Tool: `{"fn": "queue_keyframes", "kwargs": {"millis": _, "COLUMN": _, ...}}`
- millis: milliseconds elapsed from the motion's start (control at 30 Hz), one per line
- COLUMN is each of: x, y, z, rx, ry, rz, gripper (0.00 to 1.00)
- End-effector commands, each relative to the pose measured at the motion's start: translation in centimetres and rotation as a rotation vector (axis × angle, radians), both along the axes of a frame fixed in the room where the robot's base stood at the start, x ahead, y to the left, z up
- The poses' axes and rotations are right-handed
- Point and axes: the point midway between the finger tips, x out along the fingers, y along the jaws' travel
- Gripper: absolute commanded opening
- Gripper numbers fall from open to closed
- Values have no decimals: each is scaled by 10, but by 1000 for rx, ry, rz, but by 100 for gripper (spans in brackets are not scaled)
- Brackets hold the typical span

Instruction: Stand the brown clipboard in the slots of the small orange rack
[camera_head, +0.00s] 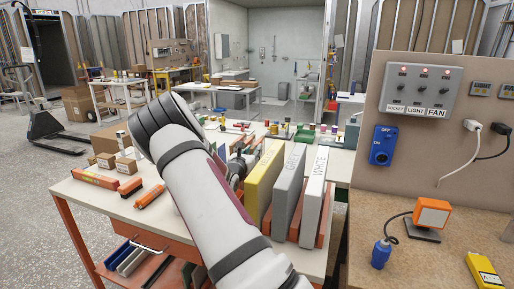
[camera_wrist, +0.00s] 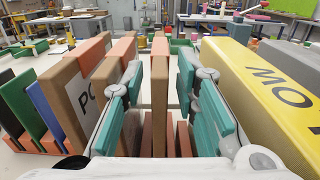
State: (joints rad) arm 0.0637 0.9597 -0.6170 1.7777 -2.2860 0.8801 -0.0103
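The brown clipboard (camera_wrist: 160,85) shows edge-on in the middle of the wrist view, upright between my gripper's fingers. The lower end of the clipboard is between orange dividers of a small rack (camera_wrist: 183,139) and appears to stand in its slots. My gripper (camera_wrist: 160,78) is open, with teal pads on both sides of the clipboard and a visible gap on each side. In the head view my arm hides the clipboard and the small rack; only part of my dark gripper (camera_head: 237,170) shows beside the yellow binder.
A yellow binder (camera_wrist: 265,95) stands close right of my fingers. Brown boxes (camera_wrist: 75,95) stand close left, with green and blue boards (camera_wrist: 40,108) beyond. Grey (camera_head: 288,192) and white binders (camera_head: 314,197) are farther right on the table. Small boxes (camera_head: 125,165) lie left of my arm.

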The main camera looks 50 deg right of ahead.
Motion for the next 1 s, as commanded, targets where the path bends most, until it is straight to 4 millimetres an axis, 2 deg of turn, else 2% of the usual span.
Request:
{"fn": "queue_keyframes", "kwargs": {"millis": 100, "x": -9, "y": 24, "z": 0, "rx": 2, "ry": 0, "rz": 1, "gripper": 28}}
{"fn": "queue_keyframes", "kwargs": {"millis": 333, "x": -21, "y": 52, "z": 0, "rx": 2, "ry": -1, "rz": 0, "gripper": 28}}
{"fn": "queue_keyframes", "kwargs": {"millis": 500, "x": -25, "y": 58, "z": 0, "rx": -1, "ry": -1, "rz": 0, "gripper": 28}}
{"fn": "queue_keyframes", "kwargs": {"millis": 1000, "x": -25, "y": 58, "z": 0, "rx": 0, "ry": -1, "rz": 0, "gripper": 28}}
